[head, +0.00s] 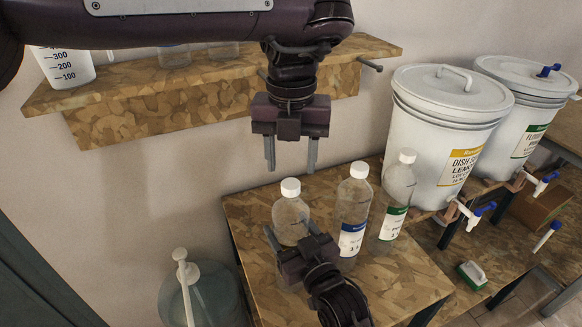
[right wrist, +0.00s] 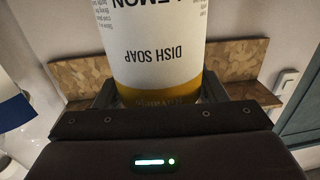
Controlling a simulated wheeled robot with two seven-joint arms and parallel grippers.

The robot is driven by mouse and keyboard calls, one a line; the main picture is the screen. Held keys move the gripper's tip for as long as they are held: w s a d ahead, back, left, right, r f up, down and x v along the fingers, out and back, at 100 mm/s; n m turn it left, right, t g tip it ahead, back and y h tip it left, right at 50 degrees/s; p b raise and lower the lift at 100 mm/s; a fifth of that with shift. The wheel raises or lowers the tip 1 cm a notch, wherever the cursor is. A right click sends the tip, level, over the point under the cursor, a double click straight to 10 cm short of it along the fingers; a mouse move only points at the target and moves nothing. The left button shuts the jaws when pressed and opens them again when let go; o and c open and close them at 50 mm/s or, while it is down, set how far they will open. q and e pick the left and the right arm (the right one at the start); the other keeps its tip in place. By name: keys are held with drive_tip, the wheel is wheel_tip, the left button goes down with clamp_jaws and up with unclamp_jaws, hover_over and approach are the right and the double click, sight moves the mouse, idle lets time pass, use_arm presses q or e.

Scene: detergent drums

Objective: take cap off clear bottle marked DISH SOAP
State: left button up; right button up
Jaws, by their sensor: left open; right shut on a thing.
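The clear bottle (head: 291,211) with a white cap (head: 290,187) stands upright at the left of the small table. In the right wrist view its label (right wrist: 152,52) reads DISH SOAP, upside down. My right gripper (head: 290,232) is shut on the body of this bottle, its fingers on either side. The cap is on the bottle. My left gripper (head: 290,168) is open and empty, fingers pointing down, just above the cap and apart from it. The bottle's lower part is hidden behind my right gripper in the head view.
A blue-labelled bottle (head: 353,212) and a green-labelled bottle (head: 397,198), both white-capped, stand close to the right on the table (head: 405,285). White drums (head: 445,120) with taps stand further right. A wall shelf (head: 165,100) is behind my left arm. A large jug (head: 200,297) stands lower left.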

sight(290, 183)
use_arm(q)
wheel_tip(290, 183, up, 2)
drive_tip(key=shift+w+a+r+m, duration=0.1)
drive_tip(key=shift+r+m, duration=0.15)
drive_tip(key=shift+m, duration=0.85)
drive_tip(key=shift+r+m, duration=0.3)
drive_tip(key=shift+m, duration=0.3)
wheel_tip(290, 183, down, 8)
drive_tip(key=shift+r, duration=0.15)
drive_tip(key=shift+c, duration=0.2)
drive_tip(key=c, duration=1)
drive_tip(key=shift+n, duration=1.5)
drive_tip(key=shift+r, duration=0.15)
drive_tip(key=shift+r, duration=1)
